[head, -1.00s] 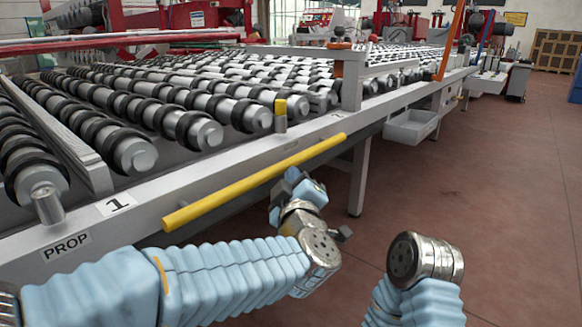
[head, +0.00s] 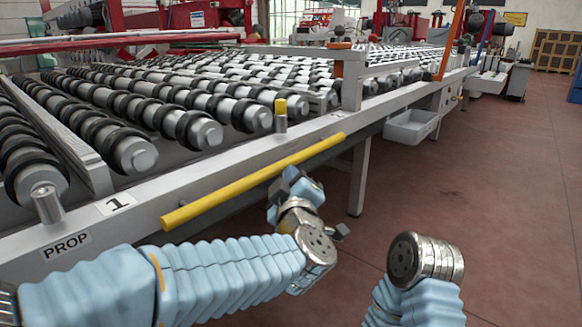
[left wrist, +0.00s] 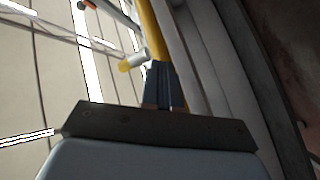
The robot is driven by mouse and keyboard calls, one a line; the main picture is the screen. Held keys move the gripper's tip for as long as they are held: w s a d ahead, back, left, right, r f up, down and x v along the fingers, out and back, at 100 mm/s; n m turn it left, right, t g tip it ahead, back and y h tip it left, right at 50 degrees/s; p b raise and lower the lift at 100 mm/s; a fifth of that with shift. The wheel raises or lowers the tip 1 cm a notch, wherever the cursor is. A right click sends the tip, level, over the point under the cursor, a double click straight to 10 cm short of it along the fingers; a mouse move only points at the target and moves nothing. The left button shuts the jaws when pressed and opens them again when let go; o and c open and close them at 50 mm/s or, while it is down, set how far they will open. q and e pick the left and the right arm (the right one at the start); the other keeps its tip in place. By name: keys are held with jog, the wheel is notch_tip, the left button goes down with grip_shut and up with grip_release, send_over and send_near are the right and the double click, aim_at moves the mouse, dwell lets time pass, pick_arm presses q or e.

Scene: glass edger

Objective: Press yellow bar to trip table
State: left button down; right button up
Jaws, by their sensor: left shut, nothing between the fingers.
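The yellow bar (head: 250,181) runs along the front edge of the roller table (head: 200,187), from near the "1" label toward the back right. My left gripper (head: 287,182) is just below and in front of the bar's middle. It is shut and empty. In the left wrist view the shut fingers (left wrist: 162,84) point up at the yellow bar (left wrist: 158,40), with their tips close to it. I cannot tell whether they touch. My right arm shows at the lower right, but its gripper fingers are not visible.
A short yellow-topped post (head: 280,112) stands on the table edge behind the bar. Rows of black-ringed rollers (head: 190,120) fill the table. A grey tray (head: 411,127) hangs under the frame, beside a table leg (head: 360,177). The red floor (head: 480,200) at right is clear.

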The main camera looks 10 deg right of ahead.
pick_arm(q)
jog(key=shift+w+a+r, duration=0.1)
jog(key=shift+w+a, duration=0.35)
jog(key=shift+w, duration=0.05)
dwell(0.6)
jog(key=shift+w+a+r, duration=0.25)
jog(key=shift+w+a, duration=0.2)
jog(key=shift+a, duration=0.1)
dwell(0.8)
jog(key=shift+s+d, duration=0.1)
jog(key=shift+s+d+f, duration=0.25)
jog(key=shift+s+d, duration=0.1)
jog(key=shift+s, duration=0.1)
jog(key=s+d, duration=0.4)
jog(key=s, duration=0.1)
jog(key=shift+f, duration=0.15)
jog(key=shift+d, duration=0.1)
dwell(1.2)
